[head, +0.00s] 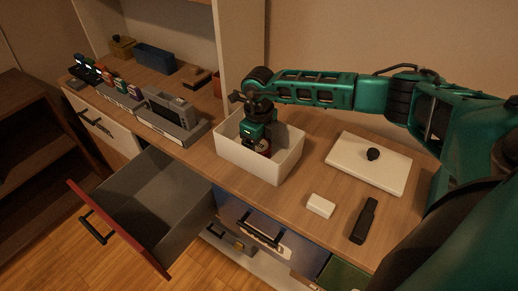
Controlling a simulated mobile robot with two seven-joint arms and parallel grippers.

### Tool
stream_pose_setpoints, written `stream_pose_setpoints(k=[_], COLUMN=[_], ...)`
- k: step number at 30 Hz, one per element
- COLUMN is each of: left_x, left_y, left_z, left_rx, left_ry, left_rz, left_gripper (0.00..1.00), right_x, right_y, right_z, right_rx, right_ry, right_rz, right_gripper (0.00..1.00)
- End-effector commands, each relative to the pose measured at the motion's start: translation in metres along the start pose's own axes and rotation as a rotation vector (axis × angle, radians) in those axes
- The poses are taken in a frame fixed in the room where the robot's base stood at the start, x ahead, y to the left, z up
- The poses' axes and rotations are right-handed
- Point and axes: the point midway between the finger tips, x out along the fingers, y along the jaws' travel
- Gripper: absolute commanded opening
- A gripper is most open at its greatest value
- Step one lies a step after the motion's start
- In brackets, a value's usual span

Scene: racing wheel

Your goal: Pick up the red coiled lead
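My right gripper (259,146) points down into the white open box (283,170) on the wooden counter. A small patch of red (267,152) shows at the fingertips inside the box; it may be the red coiled lead, but it is too small and too hidden to be sure. The box's near wall and the gripper hide most of the box floor. I cannot tell whether the fingers are open or shut on it. My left gripper is not in view.
An open grey drawer with a red front (118,230) sticks out at the lower left. A white slab (360,174) with a black knob, a small white block (321,205) and a black handheld object (364,221) lie right of the box. A grey device (173,117) stands to the left.

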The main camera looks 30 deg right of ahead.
Motion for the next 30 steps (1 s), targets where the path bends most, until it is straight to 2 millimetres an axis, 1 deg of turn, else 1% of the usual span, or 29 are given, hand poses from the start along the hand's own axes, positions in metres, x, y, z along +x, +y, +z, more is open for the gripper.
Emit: stream_pose_setpoints(k=[1, 2, 12, 13, 19, 23, 26, 29, 30], left_x=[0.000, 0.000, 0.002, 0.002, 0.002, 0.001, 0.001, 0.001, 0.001], left_y=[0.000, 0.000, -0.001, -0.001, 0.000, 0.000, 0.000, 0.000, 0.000], left_z=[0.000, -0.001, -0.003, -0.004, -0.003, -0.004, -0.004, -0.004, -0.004], left_rx=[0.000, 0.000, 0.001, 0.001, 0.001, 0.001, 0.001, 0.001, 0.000], left_ry=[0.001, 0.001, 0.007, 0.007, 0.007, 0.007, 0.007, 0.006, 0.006], left_rz=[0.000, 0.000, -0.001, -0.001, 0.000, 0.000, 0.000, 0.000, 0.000], left_gripper=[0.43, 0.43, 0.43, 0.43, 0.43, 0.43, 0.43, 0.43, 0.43], right_x=[0.000, 0.000, -0.001, -0.001, -0.001, -0.005, -0.014, -0.028, -0.036], right_y=[0.000, 0.000, 0.000, 0.000, 0.000, -0.001, -0.001, -0.001, -0.001], right_z=[0.000, 0.000, 0.000, 0.000, 0.000, 0.001, 0.001, 0.001, 0.001], right_rx=[0.000, 0.000, 0.000, 0.000, 0.001, 0.001, 0.001, 0.001, 0.000], right_ry=[0.000, 0.000, 0.000, -0.001, -0.001, -0.002, -0.003, -0.004, -0.005], right_rz=[0.000, 0.000, 0.000, 0.000, 0.000, 0.000, -0.001, -0.002, -0.002], right_gripper=[0.75, 0.72, 0.39, 0.38, 0.38, 0.38, 0.38, 0.38, 0.38])
